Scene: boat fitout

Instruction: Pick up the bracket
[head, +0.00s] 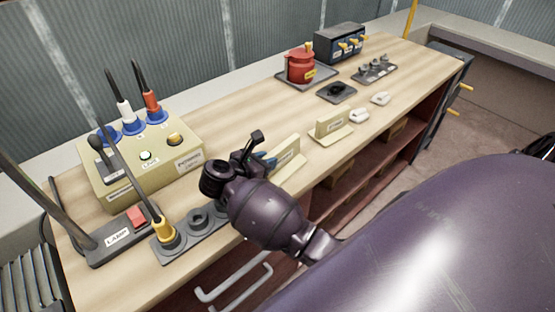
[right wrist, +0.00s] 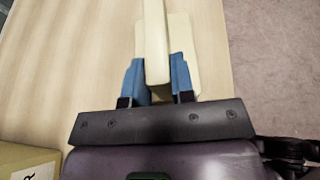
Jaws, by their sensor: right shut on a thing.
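A cream L-shaped bracket (head: 288,155) with a label on its upright plate is near the front edge of the wooden bench. My right gripper (head: 268,160) is shut on its upright plate from the left end. In the right wrist view the blue fingers (right wrist: 158,82) lie on either side of the bracket's upright plate (right wrist: 155,45), with the flat base below. The bracket looks upright and at bench level; I cannot tell if it touches the top. A second, similar cream bracket (head: 331,128) stands to the right, apart. My left gripper is not in view.
Small white parts (head: 359,115), a red pot (head: 300,66) and a dark box (head: 340,42) are farther right. The bench middle (head: 240,115) is clear.

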